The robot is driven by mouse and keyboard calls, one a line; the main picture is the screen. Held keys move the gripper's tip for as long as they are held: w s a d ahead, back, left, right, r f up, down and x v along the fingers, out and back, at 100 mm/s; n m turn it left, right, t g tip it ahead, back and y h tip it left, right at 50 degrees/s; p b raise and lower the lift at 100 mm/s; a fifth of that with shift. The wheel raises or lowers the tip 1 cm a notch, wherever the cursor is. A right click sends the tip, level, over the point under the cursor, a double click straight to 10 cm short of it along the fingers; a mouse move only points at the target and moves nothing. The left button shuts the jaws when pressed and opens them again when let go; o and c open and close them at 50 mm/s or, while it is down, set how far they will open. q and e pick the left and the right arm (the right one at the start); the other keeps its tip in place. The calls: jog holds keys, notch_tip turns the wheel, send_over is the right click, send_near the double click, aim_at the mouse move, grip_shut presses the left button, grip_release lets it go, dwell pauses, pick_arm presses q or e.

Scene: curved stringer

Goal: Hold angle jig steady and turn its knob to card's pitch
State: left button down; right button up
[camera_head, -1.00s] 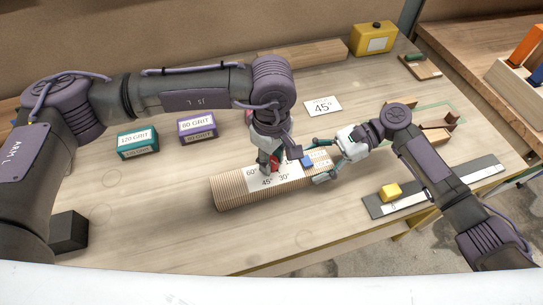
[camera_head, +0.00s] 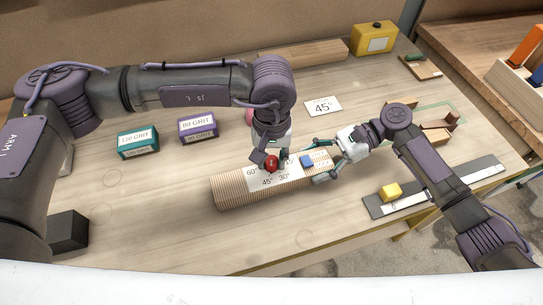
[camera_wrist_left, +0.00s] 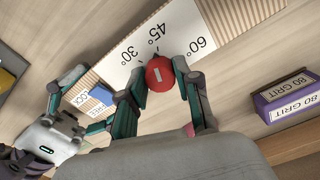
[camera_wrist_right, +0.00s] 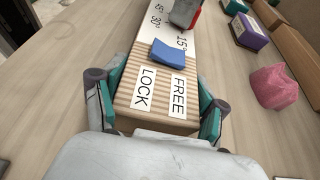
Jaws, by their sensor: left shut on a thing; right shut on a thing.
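The angle jig (camera_head: 234,192) is a ribbed tan block on the bench with a white scale plate marked 60°, 45°, 30° and 15°. Its red knob (camera_head: 271,163) sits between the fingers of my left gripper (camera_wrist_left: 160,84), which is shut on it from above. A white mark on the knob points roughly toward 45° in the left wrist view. My right gripper (camera_wrist_right: 158,112) is shut on the jig's right end, one finger along each side. The blue lever (camera_wrist_right: 175,52) sits above the LOCK and FREE labels.
A teal 120 grit box (camera_head: 138,143) and a purple 80 grit box (camera_head: 198,128) stand left of the jig. A ruler strip with a yellow block (camera_head: 390,192) lies at the right. A dark block (camera_head: 68,232) is at the front left. The bench in front is clear.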

aim_at(272, 161)
pick_arm(q)
jog(key=shift+w+d+r+m, duration=0.1)
jog(key=shift+d+m, duration=0.05)
jog(key=shift+m, duration=0.65)
jog(key=c, duration=1)
grip_release()
jog(key=shift+o, duration=1)
notch_tip(272, 161, up, 12)
